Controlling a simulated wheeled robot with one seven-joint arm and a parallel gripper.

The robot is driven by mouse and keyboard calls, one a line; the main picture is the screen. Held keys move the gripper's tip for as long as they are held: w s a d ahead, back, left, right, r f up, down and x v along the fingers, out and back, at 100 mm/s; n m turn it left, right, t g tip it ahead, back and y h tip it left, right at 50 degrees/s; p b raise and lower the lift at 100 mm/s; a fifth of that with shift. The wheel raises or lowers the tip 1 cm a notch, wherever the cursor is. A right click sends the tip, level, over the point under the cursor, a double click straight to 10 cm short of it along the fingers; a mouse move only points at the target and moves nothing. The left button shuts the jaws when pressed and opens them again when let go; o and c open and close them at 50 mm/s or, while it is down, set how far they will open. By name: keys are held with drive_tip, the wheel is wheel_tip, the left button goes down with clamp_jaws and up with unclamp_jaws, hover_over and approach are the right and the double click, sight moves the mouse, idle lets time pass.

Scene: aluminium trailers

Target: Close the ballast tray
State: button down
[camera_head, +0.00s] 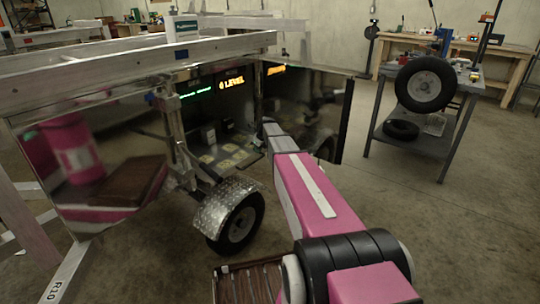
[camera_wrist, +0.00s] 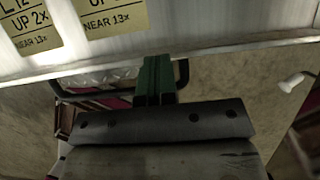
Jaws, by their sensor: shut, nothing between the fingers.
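My gripper (camera_wrist: 157,65) shows in the wrist view with its green fingers together and empty. The fingertips are at the lower edge of a pale panel (camera_wrist: 190,28) with yellow labels (camera_wrist: 113,16); I cannot tell whether they touch it. A dark bent bar (camera_wrist: 183,76) shows behind the fingers. In the head view, my arm reaches into the open trailer compartment, where several yellow labels (camera_head: 226,156) lie low inside. These may be on the ballast tray, but I cannot tell its outline or how far out it is. My fingers are not clear in the head view.
A mirror-like panel (camera_head: 100,160) covers the trailer's left side, and a dark-edged panel (camera_head: 346,120) stands at the right of the opening. A wheel under a tread-plate fender (camera_head: 228,203) is below. A cart (camera_head: 425,143) with tyres stands right. Floor between is clear.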

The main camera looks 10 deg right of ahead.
approach(226, 142)
drive_tip(key=x, duration=0.4)
drive_tip(key=shift+a+f, duration=0.25)
drive_tip(key=shift+f, duration=0.15)
drive_tip(key=shift+s, duration=0.15)
